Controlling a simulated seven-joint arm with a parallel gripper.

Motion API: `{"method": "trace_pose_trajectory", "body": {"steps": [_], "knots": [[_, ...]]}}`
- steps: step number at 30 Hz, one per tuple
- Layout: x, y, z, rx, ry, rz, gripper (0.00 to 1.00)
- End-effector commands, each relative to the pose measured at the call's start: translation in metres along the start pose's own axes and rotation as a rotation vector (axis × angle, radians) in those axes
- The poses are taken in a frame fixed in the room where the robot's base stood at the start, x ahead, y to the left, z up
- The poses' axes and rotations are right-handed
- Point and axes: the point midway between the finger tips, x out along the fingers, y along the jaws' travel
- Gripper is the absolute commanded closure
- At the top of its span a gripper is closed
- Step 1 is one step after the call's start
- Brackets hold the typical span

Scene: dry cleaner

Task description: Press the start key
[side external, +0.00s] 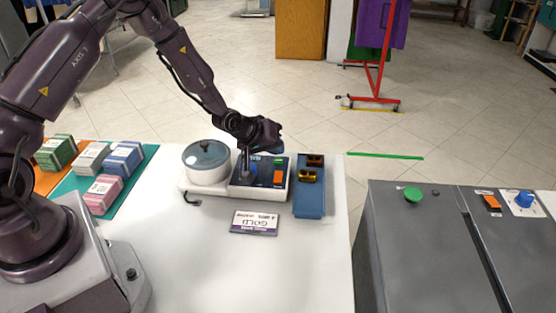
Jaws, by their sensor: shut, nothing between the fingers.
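A small white appliance (235,191) with a dark control panel (265,161) stands on the white table. An orange key (278,177) is on the panel's right side, and a small green key (278,161) is above it. Lettering on the keys is too small to read, so I cannot tell which is the start key. My gripper (246,173) points down over the panel's left part, shut and empty, left of both keys. Its tips are close to the panel near a blue part; I cannot tell whether they touch.
A white lidded pot (207,162) is left of the panel. A blue tray (310,201) with amber pieces is right. A card (254,222) lies in front. Boxes (103,194) sit far left. A grey machine (400,235) with a green button (413,194) stands right.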

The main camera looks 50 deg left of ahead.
Motion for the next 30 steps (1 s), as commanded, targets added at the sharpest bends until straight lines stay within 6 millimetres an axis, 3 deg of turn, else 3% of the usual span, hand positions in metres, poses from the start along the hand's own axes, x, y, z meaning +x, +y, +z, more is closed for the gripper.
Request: {"method": "trace_pose_trajectory", "body": {"steps": [30], "knots": [[0.006, -0.0042, 0.0044, 0.0, 0.0, 0.0, 1.0]]}}
